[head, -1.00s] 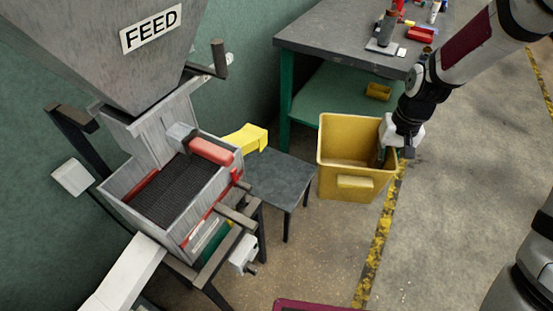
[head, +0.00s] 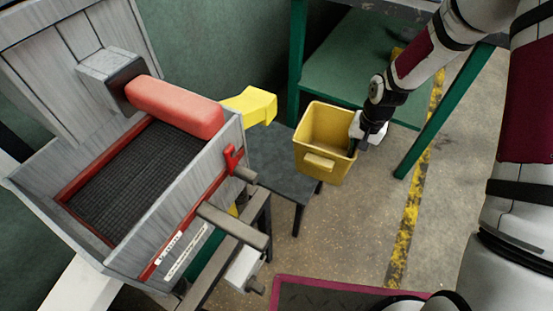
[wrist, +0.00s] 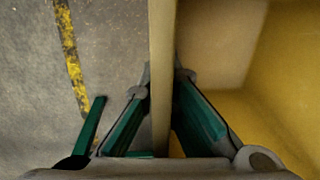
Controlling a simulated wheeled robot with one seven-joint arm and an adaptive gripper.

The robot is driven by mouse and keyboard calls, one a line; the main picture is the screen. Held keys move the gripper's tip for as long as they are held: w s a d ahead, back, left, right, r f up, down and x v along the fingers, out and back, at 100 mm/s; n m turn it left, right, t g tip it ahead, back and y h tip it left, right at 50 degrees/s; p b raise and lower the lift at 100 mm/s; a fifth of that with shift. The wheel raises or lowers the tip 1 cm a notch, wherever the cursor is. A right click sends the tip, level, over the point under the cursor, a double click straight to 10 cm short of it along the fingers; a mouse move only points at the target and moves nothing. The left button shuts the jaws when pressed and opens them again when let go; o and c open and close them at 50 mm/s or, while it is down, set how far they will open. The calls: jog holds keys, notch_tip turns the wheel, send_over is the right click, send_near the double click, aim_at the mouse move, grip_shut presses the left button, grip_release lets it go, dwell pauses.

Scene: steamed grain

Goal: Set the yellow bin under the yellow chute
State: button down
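The yellow bin (head: 328,134) is open-topped and empty, upright, with a small front handle lip. My gripper (head: 356,142) is shut on its right wall. In the wrist view the fingers (wrist: 160,95) lie on both sides of the bin's wall (wrist: 162,60). The yellow chute (head: 252,105) sticks out from the right side of the grey sieve machine. A low dark stand (head: 275,163) is below the chute. The bin is right of the chute, beside or over the stand's right edge; whether it touches the stand cannot be told.
The sieve box (head: 150,180) with a red roller (head: 175,105) fills the left. A green-legged workbench (head: 340,65) with a lower shelf stands behind the bin. A dark red-edged mat (head: 330,293) lies in front. Floor with a yellow-black line (head: 405,235) is open at right.

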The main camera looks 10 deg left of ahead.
jog(key=shift+m, duration=0.4)
jog(key=f+b, duration=0.1)
jog(key=f, duration=0.2)
jog(key=w+a+f+b, duration=0.1)
jog(key=f+b, duration=0.1)
jog(key=f, duration=0.1)
jog(key=f+b, duration=0.1)
jog(key=f, duration=0.1)
jog(key=shift+w+a+f+b, duration=0.2)
jog(key=shift+a+f+b, duration=0.1)
jog(key=shift+a+f, duration=0.1)
jog(key=shift+w+a+f+b, duration=0.6)
jog(key=shift+w+a+b, duration=0.45)
jog(key=shift+a, duration=1.75)
jog(key=shift+w+a+f+b, duration=0.6)
jog(key=shift+w+a+b, duration=0.45)
jog(key=shift+a, duration=1.8)
jog(key=shift+w+a+f+b, duration=0.6)
jog(key=shift+w+a+b, duration=0.45)
jog(key=shift+a, duration=1.75)
jog(key=shift+s+f, duration=0.1)
jog(key=shift+f, duration=0.05)
jog(key=c, duration=1.8)
grip_release()
notch_tip(320, 180, up, 12)
jog(key=d+p, duration=0.1)
jog(key=p, duration=0.2)
jog(key=shift+s+p, duration=0.2)
jog(key=shift+p, duration=0.2)
jog(key=shift+d, duration=0.15)
